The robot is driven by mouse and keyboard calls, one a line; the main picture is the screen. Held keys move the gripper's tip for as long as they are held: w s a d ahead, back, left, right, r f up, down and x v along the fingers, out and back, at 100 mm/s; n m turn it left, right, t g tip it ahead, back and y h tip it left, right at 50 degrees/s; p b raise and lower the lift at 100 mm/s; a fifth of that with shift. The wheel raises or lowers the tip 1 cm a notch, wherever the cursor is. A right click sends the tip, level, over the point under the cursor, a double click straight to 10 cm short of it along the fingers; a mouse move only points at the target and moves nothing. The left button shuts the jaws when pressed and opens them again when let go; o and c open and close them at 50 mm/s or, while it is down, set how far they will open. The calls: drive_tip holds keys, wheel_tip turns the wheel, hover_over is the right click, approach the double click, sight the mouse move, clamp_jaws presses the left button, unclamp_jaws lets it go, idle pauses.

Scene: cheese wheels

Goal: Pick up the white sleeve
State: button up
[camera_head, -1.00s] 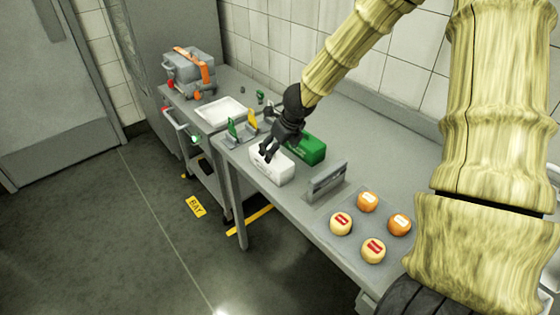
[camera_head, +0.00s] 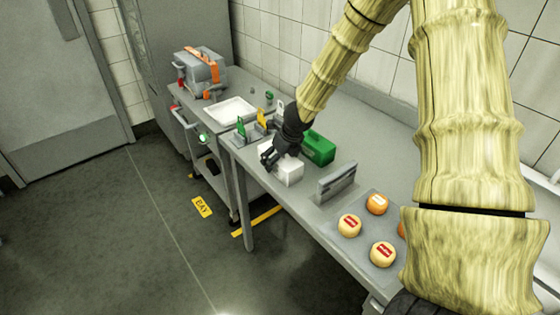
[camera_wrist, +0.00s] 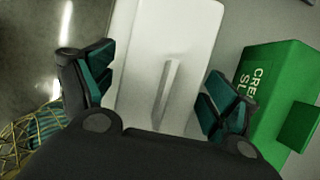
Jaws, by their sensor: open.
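The white sleeve (camera_head: 291,173) is a white box lying on the grey table, left of the green box. In the wrist view the white sleeve (camera_wrist: 172,35) fills the middle and has a raised ridge along it. In the wrist view my gripper (camera_wrist: 158,88) is open, with one finger on each side of the white sleeve. I cannot tell whether the fingers touch it. My gripper hides part of the sleeve in the head view.
A green box (camera_head: 319,149) with white lettering stands close to the right; it also shows in the wrist view (camera_wrist: 268,95). A grey upright holder (camera_head: 337,182) and several cheese wheels (camera_head: 349,225) are nearer. A white tray (camera_head: 231,110) is on the trolley behind.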

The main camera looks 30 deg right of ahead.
drive_tip(key=shift+b+x, duration=0.55)
drive_tip(key=shift+x, duration=0.65)
drive_tip(key=shift+c, duration=0.3)
drive_tip(key=c, duration=0.8)
drive_tip(key=shift+c, duration=0.2)
drive_tip(key=shift+r, duration=0.15)
